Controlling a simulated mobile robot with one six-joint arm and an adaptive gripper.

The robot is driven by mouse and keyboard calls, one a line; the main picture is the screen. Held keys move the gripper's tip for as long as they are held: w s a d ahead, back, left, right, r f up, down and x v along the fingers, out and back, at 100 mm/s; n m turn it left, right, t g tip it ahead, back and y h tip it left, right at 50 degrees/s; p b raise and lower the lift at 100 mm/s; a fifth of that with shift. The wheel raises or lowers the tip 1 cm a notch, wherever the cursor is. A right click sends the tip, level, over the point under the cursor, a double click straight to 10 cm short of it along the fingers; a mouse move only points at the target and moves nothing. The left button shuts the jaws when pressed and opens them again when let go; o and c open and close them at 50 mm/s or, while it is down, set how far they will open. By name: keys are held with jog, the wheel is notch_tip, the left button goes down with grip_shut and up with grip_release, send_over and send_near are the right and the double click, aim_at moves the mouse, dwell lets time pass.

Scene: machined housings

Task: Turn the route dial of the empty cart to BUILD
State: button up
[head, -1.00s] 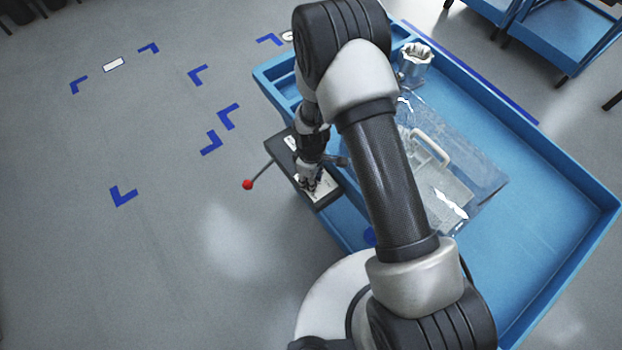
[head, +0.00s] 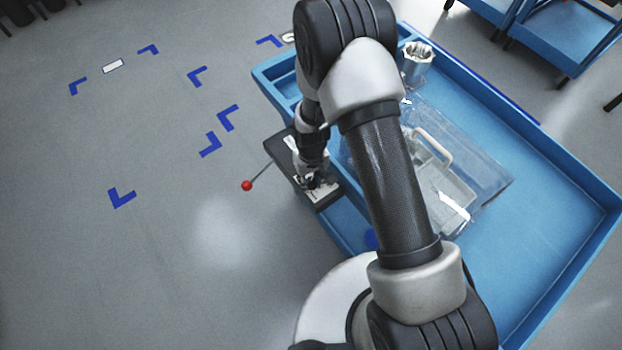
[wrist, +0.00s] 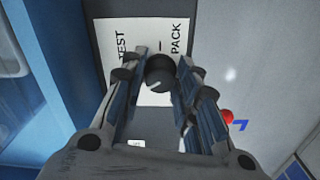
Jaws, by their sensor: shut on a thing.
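The route dial (wrist: 159,74) is a round dark knob with a short pale mark, on a white label plate (wrist: 116,76). The plate reads TEST at the left and PACK at the right in the wrist view; I cannot see the word BUILD. My gripper (wrist: 162,62) has its two fingers on either side of the knob and is shut on it. In the head view my gripper (head: 313,180) is down at the dark dial box (head: 326,201) on the near left side of the blue cart (head: 572,240), and it hides the knob.
A clear box (head: 490,178) with a pale handled insert (head: 432,145) lies on the cart, partly behind my arm. A metallic housing (head: 418,64) stands at its far corner. A red ball (head: 247,185) on a thin rod juts from the dial box. Floor at left is clear, with blue marks.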

aim_at(311, 180)
dwell(0.3)
jog(key=o, duration=1.1)
jog(key=shift+r, duration=0.1)
notch_tip(311, 180, up, 12)
jog(key=shift+f, duration=0.1)
dwell(0.5)
